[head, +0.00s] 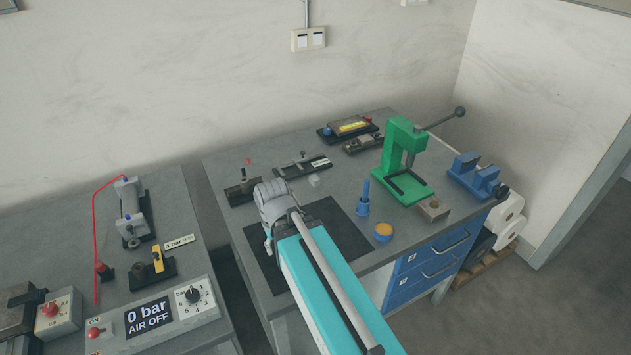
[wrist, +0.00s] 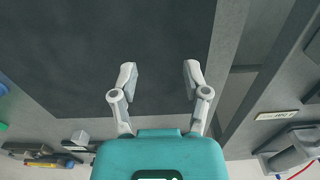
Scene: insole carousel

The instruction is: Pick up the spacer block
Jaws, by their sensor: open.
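A small pale block (head: 314,180), which looks like the spacer block, sits on the grey bench behind the black mat (head: 340,225). It also shows in the wrist view (wrist: 80,138) at the lower left, outside my fingers. A grey-brown block (head: 432,208) lies in front of the green press; I cannot be certain which of the two is the spacer block. My gripper (wrist: 159,74) is open and empty above the mat, apart from both blocks. In the head view my arm mostly hides it.
The green press (head: 405,160) with its long lever stands at the right. A blue upright tool (head: 363,200) and an orange-topped cup (head: 383,231) stand beside the mat. Several fixtures line the bench's back. A gap separates it from the left bench with the air panel (head: 150,312).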

